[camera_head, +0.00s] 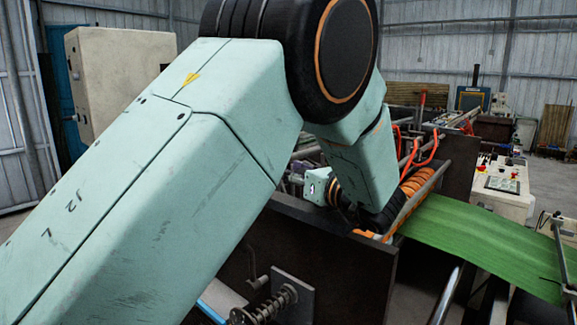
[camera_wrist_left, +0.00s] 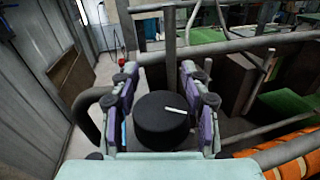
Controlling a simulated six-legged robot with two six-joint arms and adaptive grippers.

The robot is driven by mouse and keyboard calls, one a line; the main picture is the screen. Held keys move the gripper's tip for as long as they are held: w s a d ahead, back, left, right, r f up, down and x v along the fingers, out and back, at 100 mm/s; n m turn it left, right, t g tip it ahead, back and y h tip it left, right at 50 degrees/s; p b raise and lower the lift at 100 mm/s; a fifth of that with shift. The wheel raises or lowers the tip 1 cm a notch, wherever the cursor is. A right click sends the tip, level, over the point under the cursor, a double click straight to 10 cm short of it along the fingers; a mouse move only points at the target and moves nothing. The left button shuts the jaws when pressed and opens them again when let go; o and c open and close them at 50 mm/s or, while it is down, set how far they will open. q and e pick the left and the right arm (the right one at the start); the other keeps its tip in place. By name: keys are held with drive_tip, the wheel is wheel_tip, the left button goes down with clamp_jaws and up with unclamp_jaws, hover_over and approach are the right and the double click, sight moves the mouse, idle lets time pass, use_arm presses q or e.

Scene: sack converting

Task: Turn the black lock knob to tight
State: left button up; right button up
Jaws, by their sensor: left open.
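The black lock knob (camera_wrist_left: 160,130) is a round dark disc with a short white mark on its face, pointing to the right and slightly down. It shows in the left wrist view, between the fingers of my left gripper (camera_wrist_left: 160,72). The gripper is open, with one finger on each side of the knob. A gap shows beside the right finger; whether the left finger touches is unclear. In the head view my left arm crosses from the left and hides the knob and most of the gripper. My right gripper is in neither view.
Metal rails (camera_wrist_left: 225,46) run just beyond the fingers. Orange rollers (camera_wrist_left: 296,158) lie to the right. In the head view a dark machine side plate (camera_head: 345,265) stands below my arm, and green web (camera_head: 480,240) runs to the right.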

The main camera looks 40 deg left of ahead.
use_arm(q)
drive_tip(key=shift+s+d+r, duration=0.1)
drive_tip(key=shift+d+r, duration=0.1)
drive_tip(key=shift+d, duration=0.25)
drive_tip(key=shift+a+f, duration=0.15)
drive_tip(key=shift+a, duration=0.2)
drive_tip(key=c, duration=0.4)
drive_tip(key=shift+f, duration=0.1)
clamp_jaws()
drive_tip(key=shift+f, duration=0.1)
